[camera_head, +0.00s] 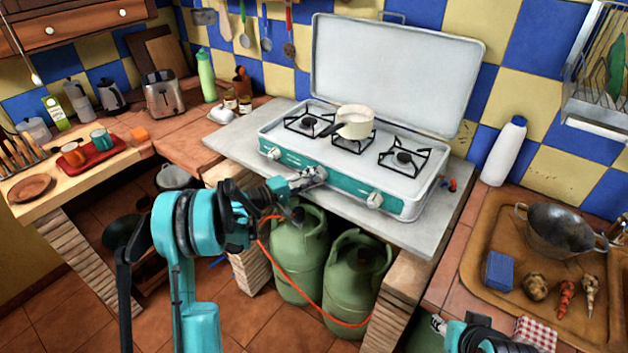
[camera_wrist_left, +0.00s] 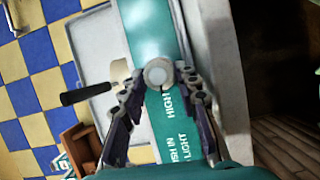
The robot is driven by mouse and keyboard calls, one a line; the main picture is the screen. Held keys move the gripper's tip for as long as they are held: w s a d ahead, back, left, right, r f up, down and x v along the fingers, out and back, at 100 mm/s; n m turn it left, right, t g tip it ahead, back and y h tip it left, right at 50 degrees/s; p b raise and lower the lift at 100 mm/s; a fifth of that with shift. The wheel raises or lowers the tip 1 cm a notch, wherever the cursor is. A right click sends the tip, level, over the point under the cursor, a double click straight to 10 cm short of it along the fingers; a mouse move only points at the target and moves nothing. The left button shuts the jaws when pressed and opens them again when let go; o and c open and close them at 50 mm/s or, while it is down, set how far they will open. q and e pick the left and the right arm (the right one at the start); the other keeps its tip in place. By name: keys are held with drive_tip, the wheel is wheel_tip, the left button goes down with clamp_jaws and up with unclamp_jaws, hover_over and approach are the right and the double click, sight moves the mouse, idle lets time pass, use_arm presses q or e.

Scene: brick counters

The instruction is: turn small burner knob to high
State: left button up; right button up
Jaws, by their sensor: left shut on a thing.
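The camp stove (camera_head: 345,184) has a teal front panel with a row of knobs. My left gripper (camera_head: 312,178) is at the middle knob on this panel. In the left wrist view, the round pale grey knob (camera_wrist_left: 158,73) sits between the fingers of my left gripper (camera_wrist_left: 158,82), which is shut on it. The panel (camera_wrist_left: 165,125) bears the words HIGH and LIGHT beside the knob. The left knob (camera_head: 273,153) and right knob (camera_head: 375,200) are free.
A white pan (camera_head: 354,122) with a dark handle stands on the middle burner. The stove's lid (camera_head: 395,75) is up. Green gas bottles (camera_head: 357,275) with an orange hose stand below the counter. A tray (camera_head: 482,245) with a metal pot (camera_head: 560,230) lies at the right.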

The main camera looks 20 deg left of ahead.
use_arm(q)
drive_tip(key=shift+n, duration=0.3)
drive_tip(key=o, duration=1.2)
drive_tip(key=shift+c, duration=0.2)
